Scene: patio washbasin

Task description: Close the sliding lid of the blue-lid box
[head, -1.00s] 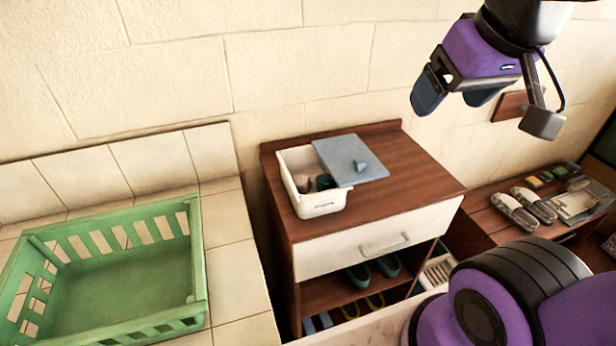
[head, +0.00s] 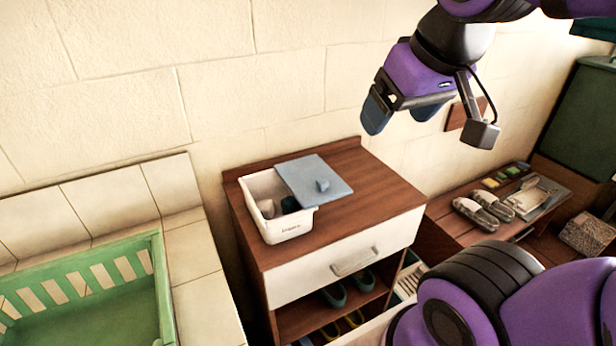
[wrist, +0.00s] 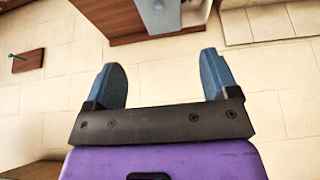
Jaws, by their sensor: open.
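The white box (head: 290,226) stands on top of the wooden cabinet in the head view. Its blue sliding lid (head: 303,172) is slid off to the right, covering only part of the box and overhanging the cabinet top. The lid has a small raised knob (head: 323,185). The left part of the box is open and shows items inside. My gripper (head: 406,116) is open and empty, in the air above and to the right of the box, clear of the lid. In the wrist view its two blue fingers (wrist: 163,84) are spread apart with nothing between them.
The wooden cabinet (head: 375,190) has a white drawer with a handle (head: 354,262) and shoes on the shelf below. A green crate (head: 160,290) sits on the tiled counter at left. A low bench (head: 450,229) with slippers stands at right. The cabinet top right of the lid is bare.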

